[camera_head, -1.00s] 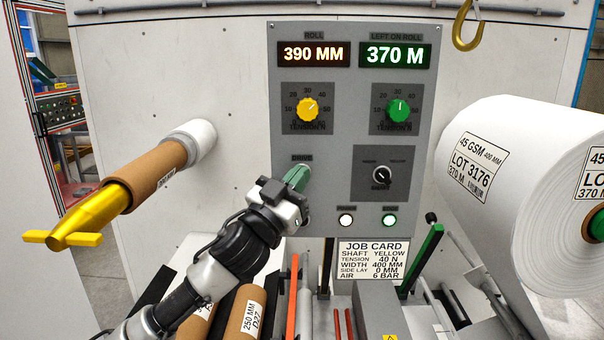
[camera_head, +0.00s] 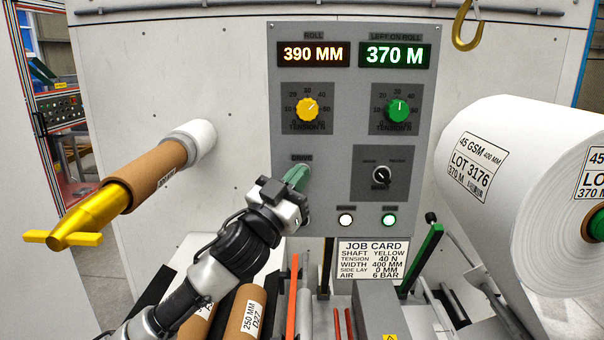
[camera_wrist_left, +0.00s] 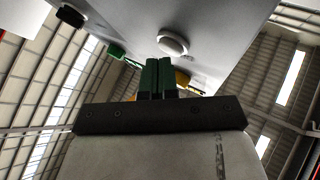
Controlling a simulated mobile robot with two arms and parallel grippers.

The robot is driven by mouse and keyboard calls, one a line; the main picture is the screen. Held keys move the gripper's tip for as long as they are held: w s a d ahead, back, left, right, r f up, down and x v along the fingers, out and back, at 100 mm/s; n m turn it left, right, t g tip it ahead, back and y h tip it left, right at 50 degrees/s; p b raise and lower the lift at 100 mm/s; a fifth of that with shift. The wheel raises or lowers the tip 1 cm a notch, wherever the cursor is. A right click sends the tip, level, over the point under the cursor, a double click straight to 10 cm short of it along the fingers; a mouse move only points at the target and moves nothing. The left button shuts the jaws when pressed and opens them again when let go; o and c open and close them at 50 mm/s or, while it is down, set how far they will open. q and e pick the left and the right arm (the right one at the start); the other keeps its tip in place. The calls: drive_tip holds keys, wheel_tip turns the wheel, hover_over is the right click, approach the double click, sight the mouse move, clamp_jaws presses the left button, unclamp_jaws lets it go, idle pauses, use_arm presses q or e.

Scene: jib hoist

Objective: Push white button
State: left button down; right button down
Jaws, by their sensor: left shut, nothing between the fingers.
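A round white button (camera_wrist_left: 172,44) stands out from the grey panel, just beyond my fingertips in the left wrist view. In the head view my left gripper (camera_head: 298,176) covers the spot under the DRIVE label (camera_head: 302,158), where this button seems to be. The gripper is shut and empty, with its green fingers pointing at the panel; the fingers also show in the left wrist view (camera_wrist_left: 157,64). I cannot tell whether the tips touch the button. A small white round lamp or button (camera_head: 346,220) sits lower on the panel. My right gripper is not in view.
The panel (camera_head: 345,110) carries a yellow knob (camera_head: 307,110), a green knob (camera_head: 399,110), a black selector (camera_head: 381,175) and a green-rimmed light (camera_head: 390,220). A yellow shaft with a brown core (camera_head: 155,175) juts out at left, a white roll (camera_head: 500,150) at right.

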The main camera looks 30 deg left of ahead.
use_arm(q)
drive_tip(key=shift+s+d+f, duration=0.1)
drive_tip(key=shift+s+d, duration=0.15)
drive_tip(key=shift+s, duration=0.25)
drive_tip(key=s+d, duration=0.1)
drive_tip(key=s, duration=0.1)
drive_tip(key=s+d, duration=0.1)
drive_tip(key=s, duration=0.1)
drive_tip(key=shift+s+d, duration=0.1)
drive_tip(key=shift+d, duration=0.25)
idle(0.4)
